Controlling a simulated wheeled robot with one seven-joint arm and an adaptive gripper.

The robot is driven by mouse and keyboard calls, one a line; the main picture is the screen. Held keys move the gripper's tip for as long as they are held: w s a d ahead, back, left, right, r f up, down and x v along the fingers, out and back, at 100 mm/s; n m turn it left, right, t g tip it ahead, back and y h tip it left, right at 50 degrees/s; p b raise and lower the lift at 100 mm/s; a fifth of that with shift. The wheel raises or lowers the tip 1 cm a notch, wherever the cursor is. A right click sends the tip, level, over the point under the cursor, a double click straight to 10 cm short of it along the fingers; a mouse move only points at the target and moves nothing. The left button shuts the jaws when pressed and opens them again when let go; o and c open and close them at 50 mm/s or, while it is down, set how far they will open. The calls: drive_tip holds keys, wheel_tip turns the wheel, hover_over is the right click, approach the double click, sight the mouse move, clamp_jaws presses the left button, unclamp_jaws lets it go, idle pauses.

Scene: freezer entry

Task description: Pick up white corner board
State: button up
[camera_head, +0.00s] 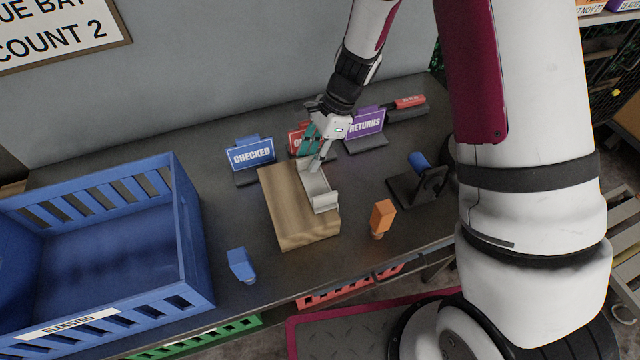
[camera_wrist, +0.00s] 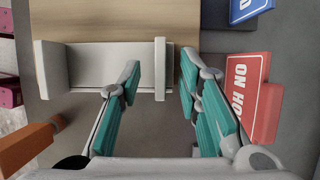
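The white corner board (camera_head: 320,191) lies on a wooden block (camera_head: 286,212) on the dark table. In the wrist view the board (camera_wrist: 88,68) shows as a pale channel with a raised flange at each end. My gripper (camera_head: 318,158) is over its far end in the head view. In the wrist view the teal-padded fingers of my gripper (camera_wrist: 161,66) are apart, one on each side of the right flange, with a visible gap on both sides. Whether the fingertips are below the flange's top edge is hard to tell.
A CHECKED sign (camera_head: 250,154), a red sign (camera_wrist: 247,95) and a RETURNS sign (camera_head: 366,123) stand close behind the block. A blue crate (camera_head: 190,240) is at left. An orange-topped item (camera_head: 382,216), a blue item (camera_head: 241,264) and a black stand (camera_head: 419,188) are near the front.

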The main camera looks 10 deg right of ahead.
drive_tip(key=shift+a+f, duration=0.1)
drive_tip(key=shift+f, duration=0.35)
clamp_jaws()
